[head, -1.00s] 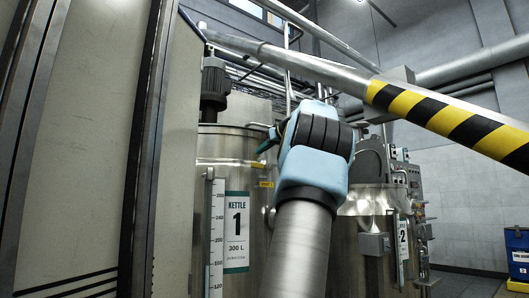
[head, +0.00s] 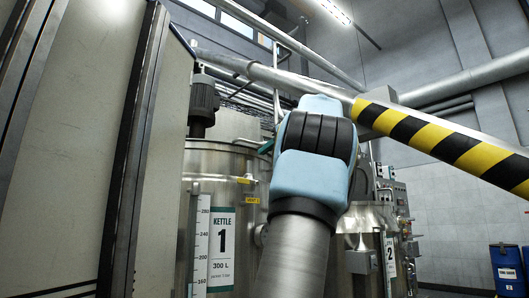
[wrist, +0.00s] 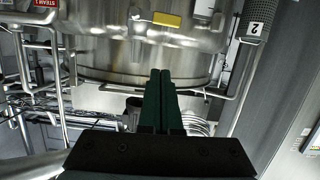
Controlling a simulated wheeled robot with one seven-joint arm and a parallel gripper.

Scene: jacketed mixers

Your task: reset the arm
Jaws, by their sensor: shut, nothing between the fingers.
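My gripper (wrist: 160,74) shows in the wrist view with its two dark green fingers pressed together and nothing between them. It points toward the lower part of a steel vessel (wrist: 150,55) and the pipes under it. In the head view my arm rises in front of the kettles, with its light blue joint at the top. I cannot make out the gripper clearly there, as the arm covers that area.
Kettle 1 (head: 165,235) stands behind my arm at left, kettle 2 (head: 345,235) at right. A tall beige panel (head: 70,130) is close at left. A striped yellow-black pipe (head: 440,140) crosses at upper right. Blue drums (head: 507,265) stand far right.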

